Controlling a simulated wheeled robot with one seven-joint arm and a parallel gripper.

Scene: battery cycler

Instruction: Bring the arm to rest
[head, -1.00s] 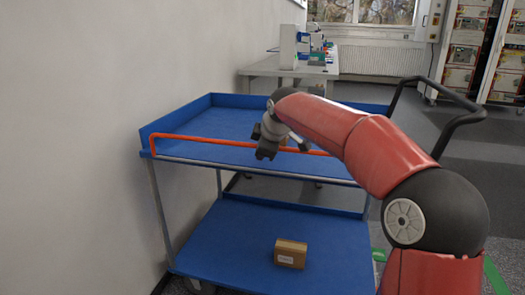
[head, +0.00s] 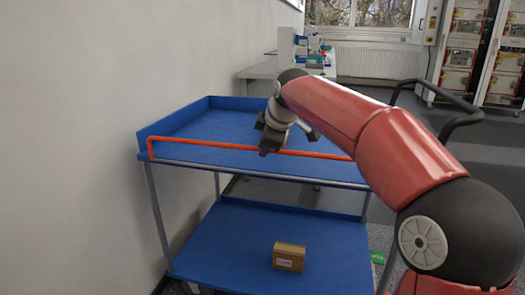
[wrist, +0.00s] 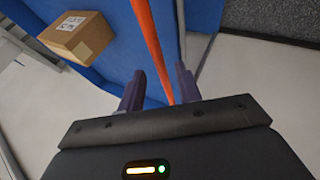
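My red arm (head: 345,120) reaches from the lower right across the front of a blue cart. My gripper (head: 268,145) hangs at its end, in front of the orange rail of the cart's upper tray. In the wrist view my gripper (wrist: 157,88) has its two dark fingers apart with nothing held between them. The orange rail (wrist: 147,45) runs through the picture beyond the fingers; how far from them it lies I cannot tell.
The blue cart (head: 215,128) has an empty upper tray and a lower shelf with a cardboard box (head: 289,257). The box also shows in the wrist view (wrist: 77,38). A wall (head: 70,130) stands close on the left. A black cart handle (head: 455,120) is behind my arm.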

